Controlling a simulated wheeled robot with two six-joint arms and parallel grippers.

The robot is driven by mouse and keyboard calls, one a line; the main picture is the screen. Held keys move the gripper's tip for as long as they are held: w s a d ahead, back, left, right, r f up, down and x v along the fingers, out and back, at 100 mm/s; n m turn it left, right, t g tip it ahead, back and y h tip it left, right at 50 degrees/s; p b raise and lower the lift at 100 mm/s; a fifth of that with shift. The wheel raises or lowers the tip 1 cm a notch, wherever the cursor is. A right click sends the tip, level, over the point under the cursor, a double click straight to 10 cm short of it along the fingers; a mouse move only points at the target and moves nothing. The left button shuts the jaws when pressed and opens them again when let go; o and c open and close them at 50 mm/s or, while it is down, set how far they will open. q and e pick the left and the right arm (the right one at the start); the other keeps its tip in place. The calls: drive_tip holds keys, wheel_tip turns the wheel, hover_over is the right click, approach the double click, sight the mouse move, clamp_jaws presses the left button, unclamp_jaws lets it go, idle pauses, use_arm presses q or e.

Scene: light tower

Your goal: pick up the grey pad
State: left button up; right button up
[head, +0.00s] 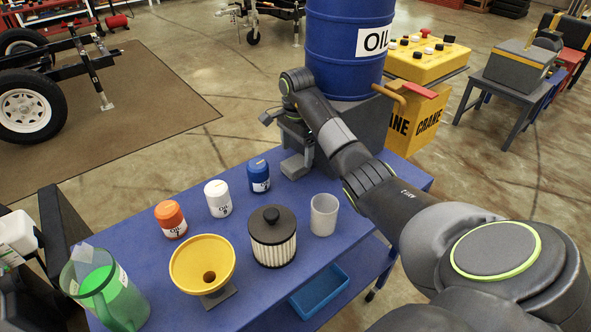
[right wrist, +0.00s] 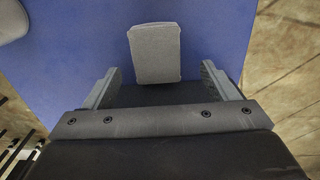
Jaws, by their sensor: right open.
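The grey pad (right wrist: 155,55) is a small block with rounded corners on the blue table top. In the head view the pad (head: 296,166) lies at the table's far edge, beside the base of the blue drum. My right gripper (right wrist: 157,88) is open, with its two fingers spread wide on either side of the near end of the pad. The pad lies mostly ahead of the fingertips, and no grip on it shows. In the head view my right gripper (head: 284,122) is partly hidden by its own wrist, just beyond the pad.
A blue oil drum (head: 347,50) on a grey base stands close to the right of my gripper. Blue (head: 259,176), white (head: 218,199) and orange (head: 170,219) containers, a yellow funnel (head: 202,262), a filter (head: 273,243) and a grey cup (head: 324,215) stand nearer on the table.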

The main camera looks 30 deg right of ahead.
sight(298, 161)
drive_tip(key=shift+s+f, duration=0.15)
drive_tip(key=shift+f, duration=1.75)
drive_tip(key=c, duration=1.1)
drive_tip(key=shift+r, duration=0.1)
drive_tip(key=shift+r, duration=0.5)
wheel_tip(298, 161, up, 4)
wheel_tip(298, 161, up, 3)
drive_tip(key=p, duration=0.2)
drive_tip(key=shift+r+p, duration=0.1)
drive_tip(key=shift+p, duration=0.3)
wheel_tip(298, 161, up, 20)
drive_tip(key=p, duration=1.9)
drive_tip(key=shift+p, duration=0.35)
